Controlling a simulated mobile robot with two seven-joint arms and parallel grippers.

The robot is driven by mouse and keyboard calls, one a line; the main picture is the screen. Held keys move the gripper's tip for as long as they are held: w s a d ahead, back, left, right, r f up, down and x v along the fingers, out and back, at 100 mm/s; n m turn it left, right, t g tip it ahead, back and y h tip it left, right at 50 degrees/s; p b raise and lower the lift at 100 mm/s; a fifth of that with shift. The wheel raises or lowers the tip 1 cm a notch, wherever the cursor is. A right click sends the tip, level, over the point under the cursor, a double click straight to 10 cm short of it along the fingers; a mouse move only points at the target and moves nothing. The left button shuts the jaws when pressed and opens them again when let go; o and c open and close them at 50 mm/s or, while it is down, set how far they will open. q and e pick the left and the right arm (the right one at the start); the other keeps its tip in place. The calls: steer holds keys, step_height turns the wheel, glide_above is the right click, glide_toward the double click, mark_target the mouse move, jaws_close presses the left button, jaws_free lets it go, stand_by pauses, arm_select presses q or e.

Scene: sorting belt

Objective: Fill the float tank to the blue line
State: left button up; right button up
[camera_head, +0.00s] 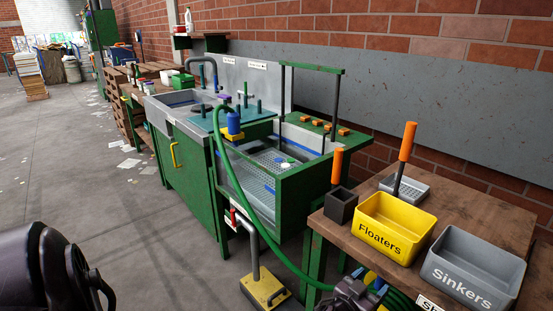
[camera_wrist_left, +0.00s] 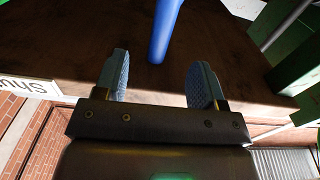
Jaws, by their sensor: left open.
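The float tank (camera_head: 303,187) is a green-framed basin with clear sides, left of the wooden table in the head view. A blue line (camera_head: 229,164) runs along its side. Its perforated floor shows, with a small white and green item (camera_head: 287,163) inside; I cannot tell the water level. A green hose (camera_head: 262,228) arches over the tank's left end and runs down toward the table. My left gripper (camera_head: 376,282) is open at the table's front edge, below the yellow bin. In the left wrist view its pads (camera_wrist_left: 160,78) stand apart, with a blue rod-like thing (camera_wrist_left: 165,30) beyond them. My right gripper is out of view.
The table (camera_head: 470,205) holds a yellow Floaters bin (camera_head: 388,235), a grey Sinkers bin (camera_head: 473,268), a dark box (camera_head: 340,205) and orange-handled tools. A blue device on a yellow base (camera_head: 233,133) sits at the tank's left. A yellow pedal-like block (camera_head: 266,290) stands on the floor.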

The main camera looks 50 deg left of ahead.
arm_select(q)
steer(key=s+p, duration=0.1)
steer(key=s, duration=0.3)
steer(key=shift+s, duration=0.1)
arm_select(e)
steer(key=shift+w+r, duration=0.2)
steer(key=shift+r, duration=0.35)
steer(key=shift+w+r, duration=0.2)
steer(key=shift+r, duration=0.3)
arm_select(q)
steer(key=shift+a, duration=0.1)
steer(key=s+a+f+g+p, duration=0.1)
steer(key=s+g, duration=0.1)
steer(key=s, duration=0.8)
steer(key=s+a+g+p, duration=0.2)
steer(key=s, duration=0.7)
steer(key=s+a+f+m+g+p, duration=0.1)
steer(key=s+a+g, duration=0.1)
steer(key=s, duration=0.8)
steer(key=shift+s+f+g+y, duration=0.3)
steer(key=shift+s+f+g, duration=0.05)
steer(key=shift+g, duration=0.15)
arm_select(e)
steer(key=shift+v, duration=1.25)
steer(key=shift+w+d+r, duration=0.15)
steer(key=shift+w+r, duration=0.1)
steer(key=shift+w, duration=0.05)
